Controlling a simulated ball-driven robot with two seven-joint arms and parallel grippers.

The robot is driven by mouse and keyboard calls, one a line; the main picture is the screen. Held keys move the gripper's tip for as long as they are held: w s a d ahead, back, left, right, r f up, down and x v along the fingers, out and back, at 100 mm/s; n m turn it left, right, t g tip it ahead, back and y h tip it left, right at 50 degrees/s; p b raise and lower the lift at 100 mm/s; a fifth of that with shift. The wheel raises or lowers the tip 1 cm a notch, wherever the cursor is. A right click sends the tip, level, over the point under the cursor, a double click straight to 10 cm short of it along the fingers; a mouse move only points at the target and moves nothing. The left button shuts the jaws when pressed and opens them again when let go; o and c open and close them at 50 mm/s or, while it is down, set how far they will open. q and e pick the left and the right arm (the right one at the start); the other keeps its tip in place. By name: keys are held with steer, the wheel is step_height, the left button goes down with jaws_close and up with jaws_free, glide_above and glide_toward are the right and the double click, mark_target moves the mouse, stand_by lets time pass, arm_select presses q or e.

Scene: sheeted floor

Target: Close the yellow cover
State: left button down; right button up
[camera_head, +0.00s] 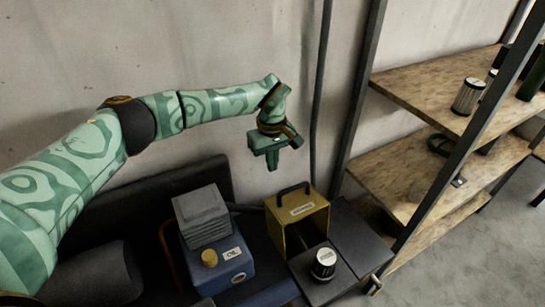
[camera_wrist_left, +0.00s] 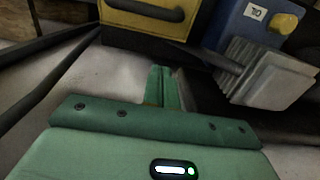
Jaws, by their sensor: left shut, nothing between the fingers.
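The yellow cover (camera_head: 302,212) is at the lower middle of the head view, with a black handle (camera_head: 294,188) and a pale label. It looks raised, with a dark opening below its front edge, though its exact tilt is hard to tell. The cover also shows at the top of the left wrist view (camera_wrist_left: 130,24), with its handle facing me. My left gripper (camera_head: 272,165) is shut and empty, pointing down above and behind the cover, apart from it. Its closed fingers show in the wrist view (camera_wrist_left: 162,85). My right gripper is not in view.
A blue oil container (camera_head: 225,266) with a yellow cap and a grey ribbed block (camera_head: 202,217) stand left of the cover. A black-and-white canister (camera_head: 323,264) stands in front. A wooden shelf rack (camera_head: 425,165) is at the right; the wall is close behind.

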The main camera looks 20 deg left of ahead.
arm_select(q)
step_height(320, 180, down, 6)
steer(key=f+b, duration=0.1)
steer(key=b, duration=0.1)
steer(key=shift+s+d+r+p, duration=0.25)
steer(key=shift+s+d+r, duration=0.4)
steer(key=shift+d, duration=0.15)
steer(key=shift+s+d+r+p, duration=0.25)
steer(key=shift+s+d+r, duration=0.3)
steer(key=shift+d, duration=0.2)
steer(key=shift+r, duration=0.1)
